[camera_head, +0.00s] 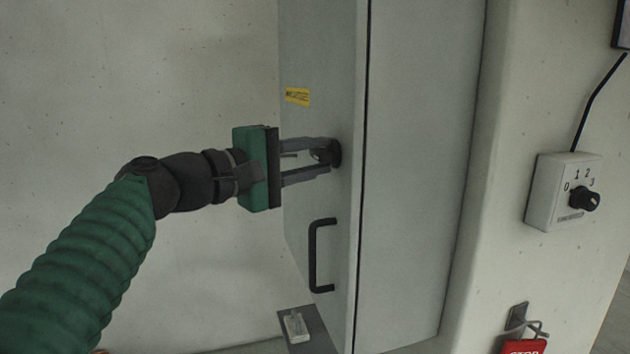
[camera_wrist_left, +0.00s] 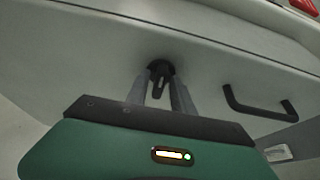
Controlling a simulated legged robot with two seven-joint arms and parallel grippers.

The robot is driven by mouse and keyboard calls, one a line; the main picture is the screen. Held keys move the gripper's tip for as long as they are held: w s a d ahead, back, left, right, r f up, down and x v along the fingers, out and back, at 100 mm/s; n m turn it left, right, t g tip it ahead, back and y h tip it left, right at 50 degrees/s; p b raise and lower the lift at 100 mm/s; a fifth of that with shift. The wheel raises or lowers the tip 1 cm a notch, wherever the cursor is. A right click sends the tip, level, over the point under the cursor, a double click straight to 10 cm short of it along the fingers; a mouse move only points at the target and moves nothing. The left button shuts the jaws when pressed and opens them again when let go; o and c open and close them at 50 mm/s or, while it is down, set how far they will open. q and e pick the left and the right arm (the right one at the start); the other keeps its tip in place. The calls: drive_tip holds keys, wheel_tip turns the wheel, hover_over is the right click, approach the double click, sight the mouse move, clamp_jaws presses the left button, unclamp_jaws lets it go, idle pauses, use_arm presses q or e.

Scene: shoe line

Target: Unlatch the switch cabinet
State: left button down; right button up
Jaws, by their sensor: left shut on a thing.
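The grey switch cabinet (camera_head: 418,190) stands against the wall, with a black round latch knob (camera_head: 335,154) on its left-facing side. My left gripper (camera_head: 322,161) has its two fingers around the latch, one above and one below, and is shut on it. In the left wrist view the latch (camera_wrist_left: 160,69) shows between the fingertips (camera_wrist_left: 160,90). A black bar handle (camera_head: 314,256) sits below the latch; it also shows in the left wrist view (camera_wrist_left: 258,108). The cabinet panel looks flush with its frame. My right gripper is not in view.
A yellow label (camera_head: 297,96) is on the cabinet above the latch. A rotary switch box (camera_head: 562,191) and a red tag (camera_head: 524,346) on a hasp are on the wall at right. A small pale block (camera_head: 296,327) lies on a grey plate below the handle.

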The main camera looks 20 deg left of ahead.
use_arm(q)
drive_tip(key=shift+a+f, duration=0.1)
drive_tip(key=shift+f, duration=0.1)
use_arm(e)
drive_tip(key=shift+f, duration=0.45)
use_arm(q)
drive_tip(key=shift+r, duration=0.1)
drive_tip(key=c, duration=1.4)
unclamp_jaws()
drive_tip(key=shift+c, duration=0.2)
drive_tip(key=shift+o, duration=0.2)
drive_tip(key=shift+w+a, duration=0.15)
drive_tip(key=shift+w, duration=0.25)
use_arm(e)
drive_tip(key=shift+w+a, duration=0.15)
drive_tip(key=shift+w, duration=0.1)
use_arm(q)
drive_tip(key=shift+s, duration=0.2)
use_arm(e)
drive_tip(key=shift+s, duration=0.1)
